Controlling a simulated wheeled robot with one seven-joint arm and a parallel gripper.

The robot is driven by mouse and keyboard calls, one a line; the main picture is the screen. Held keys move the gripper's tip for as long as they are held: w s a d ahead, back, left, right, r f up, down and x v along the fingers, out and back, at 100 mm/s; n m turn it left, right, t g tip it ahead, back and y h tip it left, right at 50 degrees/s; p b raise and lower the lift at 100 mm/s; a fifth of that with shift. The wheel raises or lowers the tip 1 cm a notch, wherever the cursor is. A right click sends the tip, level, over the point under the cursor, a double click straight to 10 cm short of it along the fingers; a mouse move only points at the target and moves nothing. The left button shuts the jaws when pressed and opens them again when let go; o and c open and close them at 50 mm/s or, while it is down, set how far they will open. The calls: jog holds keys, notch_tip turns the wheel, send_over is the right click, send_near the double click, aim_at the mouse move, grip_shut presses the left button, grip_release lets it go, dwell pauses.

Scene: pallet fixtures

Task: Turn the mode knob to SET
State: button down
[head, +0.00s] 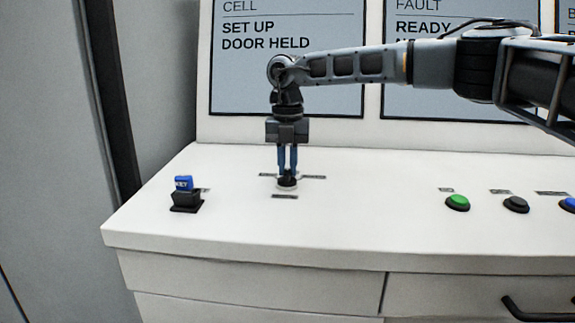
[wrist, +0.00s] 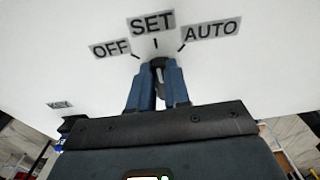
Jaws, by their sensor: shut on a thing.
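The mode knob (head: 287,183) is a small dark knob on a pale round base on the white console top. My gripper (head: 287,172) points straight down over it, with its two blue fingers shut on the knob. In the wrist view the dark knob (wrist: 158,65) shows between the blue fingertips (wrist: 157,78). The labels OFF (wrist: 111,49), SET (wrist: 152,23) and AUTO (wrist: 211,30) lie in an arc beyond it. The knob's visible end and pale line point roughly toward the SET tick. The fingers hide part of the knob.
A blue key tag (head: 183,184) sits in a black holder at the console's left. A green button (head: 457,203), a black button (head: 516,204) and a blue button (head: 569,204) are at the right. The left screen (head: 285,85) behind my arm reads SET UP, DOOR HELD.

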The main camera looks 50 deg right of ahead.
aim_at(288, 169)
jog(key=c, duration=1.1)
grip_release()
jog(key=shift+r+b, duration=0.5)
jog(key=shift+r, duration=3.45)
